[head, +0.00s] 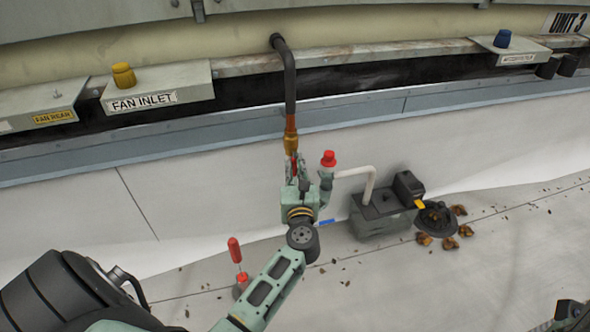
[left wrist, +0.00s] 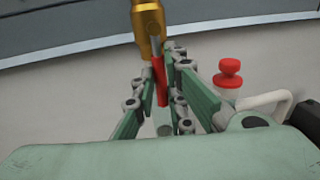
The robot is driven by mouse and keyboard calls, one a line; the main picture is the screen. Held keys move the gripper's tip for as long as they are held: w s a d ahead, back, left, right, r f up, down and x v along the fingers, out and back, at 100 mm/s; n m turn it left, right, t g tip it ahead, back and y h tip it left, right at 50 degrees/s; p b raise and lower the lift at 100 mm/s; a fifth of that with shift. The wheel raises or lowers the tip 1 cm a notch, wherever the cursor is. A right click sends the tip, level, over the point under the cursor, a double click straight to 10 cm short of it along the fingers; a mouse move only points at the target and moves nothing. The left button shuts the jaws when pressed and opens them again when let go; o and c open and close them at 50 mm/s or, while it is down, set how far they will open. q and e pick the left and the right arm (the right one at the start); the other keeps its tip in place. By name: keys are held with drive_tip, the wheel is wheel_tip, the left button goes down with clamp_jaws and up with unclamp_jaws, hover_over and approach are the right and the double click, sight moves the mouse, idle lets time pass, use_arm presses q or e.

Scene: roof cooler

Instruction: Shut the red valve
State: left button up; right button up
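The red valve lever (head: 294,166) hangs down from a brass fitting (head: 290,142), roughly in line with the pipe above. In the left wrist view the red lever (left wrist: 161,80) stands between the two fingers of my left gripper (left wrist: 160,85), under the brass fitting (left wrist: 148,30). My left gripper (head: 298,168) is open, with a gap on both sides of the lever. In the head view its fingers partly hide the lever. A separate round red knob (head: 328,158) stands right of the gripper and also shows in the left wrist view (left wrist: 229,74).
A dark pipe (head: 289,80) runs down to the fitting. A grey-green pump box (head: 380,215) with a pale pipe (head: 355,172) stands at right, near dead leaves (head: 448,243). A red-handled item (head: 234,250) is at lower left. A box labelled FAN INLET (head: 165,83) sits on the ledge.

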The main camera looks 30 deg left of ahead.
use_arm(q)
clamp_jaws()
